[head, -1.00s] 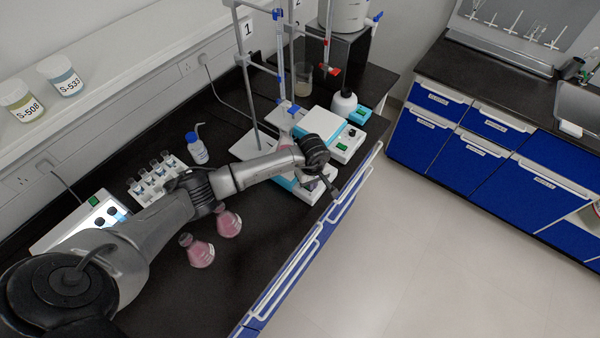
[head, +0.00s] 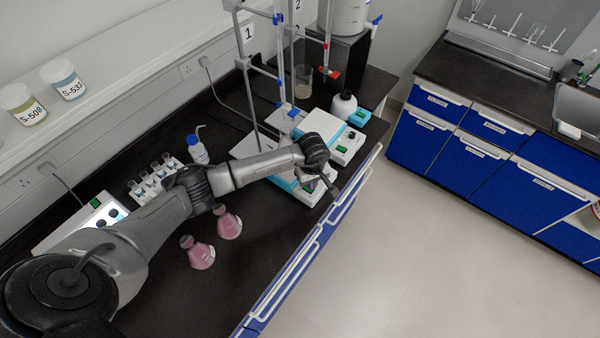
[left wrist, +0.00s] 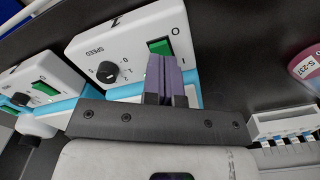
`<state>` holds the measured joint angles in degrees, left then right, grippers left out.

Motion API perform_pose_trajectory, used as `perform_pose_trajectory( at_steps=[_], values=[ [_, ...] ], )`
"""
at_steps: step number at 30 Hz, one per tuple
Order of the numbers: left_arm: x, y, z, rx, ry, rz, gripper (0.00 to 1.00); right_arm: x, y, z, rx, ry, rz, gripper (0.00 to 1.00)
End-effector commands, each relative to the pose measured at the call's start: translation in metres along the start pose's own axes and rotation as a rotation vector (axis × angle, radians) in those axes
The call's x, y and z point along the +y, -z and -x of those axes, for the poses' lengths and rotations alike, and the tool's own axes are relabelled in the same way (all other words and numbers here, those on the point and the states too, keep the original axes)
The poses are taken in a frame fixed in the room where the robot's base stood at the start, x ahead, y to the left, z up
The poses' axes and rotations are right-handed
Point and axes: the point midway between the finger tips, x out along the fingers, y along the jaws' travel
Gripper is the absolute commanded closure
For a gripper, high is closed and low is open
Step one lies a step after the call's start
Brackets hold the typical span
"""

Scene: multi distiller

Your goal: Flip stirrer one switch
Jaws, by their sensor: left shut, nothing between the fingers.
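Stirrer one (head: 303,191) is a white and light-blue box near the bench's front edge, partly hidden under my left arm. In the left wrist view the stirrer one panel (left wrist: 128,40) shows a large "1", a black speed knob (left wrist: 108,72) and a green rocker switch (left wrist: 158,47) between O and I marks. My left gripper (left wrist: 164,62) has its purple fingers shut and empty, their tips right at the switch and covering part of it. I cannot tell whether they touch it. In the head view the fingers are hidden by the wrist.
A second stirrer (head: 347,146) stands just beyond stirrer one. Clamp stands rise behind them. Two pink flasks (head: 199,254), a wash bottle (head: 197,150) and a vial rack (head: 154,181) stand near my left arm. The bench front is clear on the near side.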

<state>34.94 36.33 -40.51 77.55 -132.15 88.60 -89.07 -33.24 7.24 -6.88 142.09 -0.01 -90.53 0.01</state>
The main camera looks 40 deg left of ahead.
Motion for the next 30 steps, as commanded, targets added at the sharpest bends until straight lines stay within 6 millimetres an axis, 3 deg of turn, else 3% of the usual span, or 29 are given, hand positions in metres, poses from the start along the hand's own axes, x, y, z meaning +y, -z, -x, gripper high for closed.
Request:
perform_pose_trajectory(
  at_steps=[16,30],
  values=[
    [0.000,0.000,0.044,0.001,-0.001,-0.001,1.00,0.000,0.009,0.026,0.001,0.004,-0.005,0.57],
    [0.000,0.000,0.047,-0.001,0.000,-0.001,1.00,-0.002,0.009,0.027,0.002,0.007,-0.009,0.57]
  ],
)
